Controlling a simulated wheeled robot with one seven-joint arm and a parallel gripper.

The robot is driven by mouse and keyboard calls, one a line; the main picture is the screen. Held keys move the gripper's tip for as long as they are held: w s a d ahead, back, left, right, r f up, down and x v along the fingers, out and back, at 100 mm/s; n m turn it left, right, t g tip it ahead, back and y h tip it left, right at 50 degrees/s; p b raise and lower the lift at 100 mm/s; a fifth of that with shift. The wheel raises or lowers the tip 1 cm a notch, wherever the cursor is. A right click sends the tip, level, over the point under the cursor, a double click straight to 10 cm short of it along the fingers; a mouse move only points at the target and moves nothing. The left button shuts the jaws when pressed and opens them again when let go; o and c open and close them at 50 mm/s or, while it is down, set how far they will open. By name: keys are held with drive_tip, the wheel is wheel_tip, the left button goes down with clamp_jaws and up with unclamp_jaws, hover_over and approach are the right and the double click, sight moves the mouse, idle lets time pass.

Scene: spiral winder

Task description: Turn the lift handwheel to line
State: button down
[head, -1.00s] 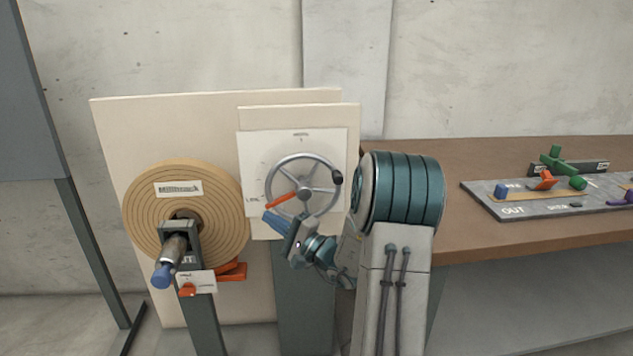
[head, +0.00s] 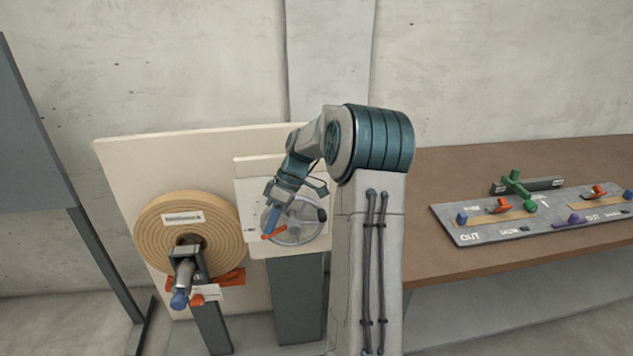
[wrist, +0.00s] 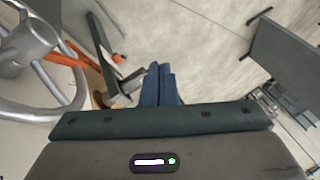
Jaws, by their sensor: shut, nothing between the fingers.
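The lift handwheel (head: 300,244) is a grey spoked wheel on a white dial plate, left of my arm in the head view. Its dark knob (head: 321,214) is at the right of the rim. An orange pointer (head: 273,233) slants down-left towards the "LINE" mark, which is partly hidden. My gripper (head: 268,232) is shut and empty, with blue fingers pointing down over the wheel's left part; contact cannot be told. In the wrist view, the shut fingers (wrist: 160,70) are right of the wheel (wrist: 22,45), apart from its rim. The orange pointer (wrist: 62,57) shows there too.
A tan spiral roll (head: 160,240) on a post with a blue-tipped handle (head: 180,298) stands left of the wheel. A brown bench (head: 430,180) with a grey control panel (head: 455,232) is to the right.

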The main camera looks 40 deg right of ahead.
drive_tip(key=w+d+r+n+h+p, duration=0.35)
drive_tip(key=d+r+h+p, duration=0.25)
drive_tip(key=d+r, duration=0.45)
drive_tip(key=p, duration=0.2)
approach(316, 205)
drive_tip(key=shift+n+h, duration=0.25)
drive_tip(key=shift+h, duration=0.15)
drive_tip(key=a+f, duration=0.2)
drive_tip(key=f, duration=0.1)
drive_tip(key=s+a+f, duration=0.1)
drive_tip(key=a+f, duration=0.1)
drive_tip(key=shift+a+f, duration=0.1)
drive_tip(key=shift+f, duration=0.15)
drive_tip(key=shift+s+d+f+p, duration=0.35)
drive_tip(key=shift+d+f, duration=0.15)
drive_tip(key=shift+d, duration=0.1)
drive_tip(key=shift+s+d+f+p, duration=0.25)
drive_tip(key=shift+d+f+p, duration=0.1)
drive_tip(key=shift+d+f, duration=0.45)
